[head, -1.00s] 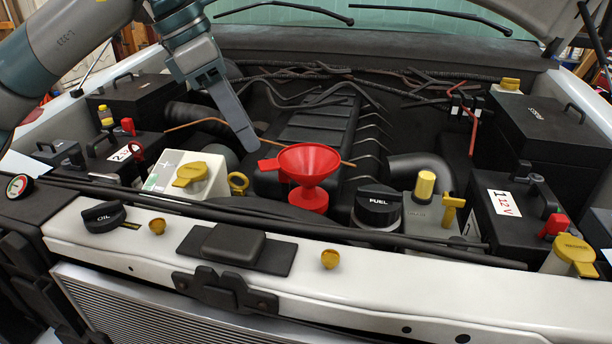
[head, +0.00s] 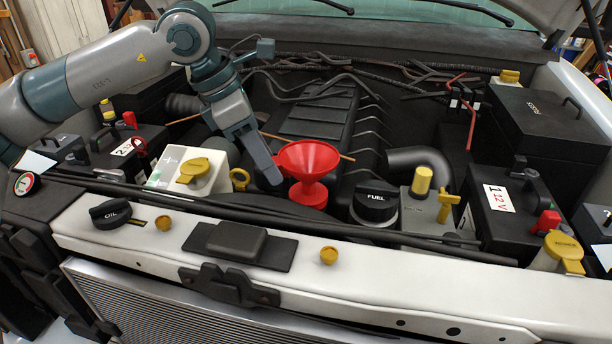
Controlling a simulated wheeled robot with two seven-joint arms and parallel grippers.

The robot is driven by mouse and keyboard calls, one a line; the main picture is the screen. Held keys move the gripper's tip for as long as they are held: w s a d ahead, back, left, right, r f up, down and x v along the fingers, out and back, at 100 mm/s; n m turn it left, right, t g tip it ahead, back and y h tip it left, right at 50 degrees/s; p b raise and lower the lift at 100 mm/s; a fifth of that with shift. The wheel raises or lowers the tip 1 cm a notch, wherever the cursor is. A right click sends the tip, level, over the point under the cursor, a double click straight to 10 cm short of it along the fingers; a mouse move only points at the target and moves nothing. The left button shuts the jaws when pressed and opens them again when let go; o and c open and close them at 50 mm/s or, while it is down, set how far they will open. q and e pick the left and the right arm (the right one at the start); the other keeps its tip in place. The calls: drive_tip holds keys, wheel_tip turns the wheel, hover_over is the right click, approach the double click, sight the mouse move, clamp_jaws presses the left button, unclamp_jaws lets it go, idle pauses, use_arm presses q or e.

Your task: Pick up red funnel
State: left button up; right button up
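The red funnel (head: 308,163) stands upright in the middle of the engine bay, its wide cone above a red base (head: 308,194). My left gripper (head: 268,172) reaches down from the upper left, with its fingertips at the funnel's left side. I cannot tell whether the fingers touch the funnel. The fingers overlap from this angle, so the gap between them does not show. My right gripper is not in view.
A white reservoir with a yellow cap (head: 194,170) stands to the left. Black rods (head: 400,237) cross in front. A thin brown rod (head: 335,153) passes behind the funnel. The raised hood is above.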

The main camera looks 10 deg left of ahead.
sight(291, 195)
use_arm(q)
drive_tip(key=shift+w+d+f+p, duration=0.2)
drive_tip(key=shift+d+f+p, duration=0.1)
drive_tip(key=shift+f+p, duration=0.25)
drive_tip(key=p+x, duration=0.2)
drive_tip(key=x, duration=0.1)
drive_tip(key=shift+w+d+f, duration=0.15)
drive_tip(key=shift+f, duration=0.1)
clamp_jaws()
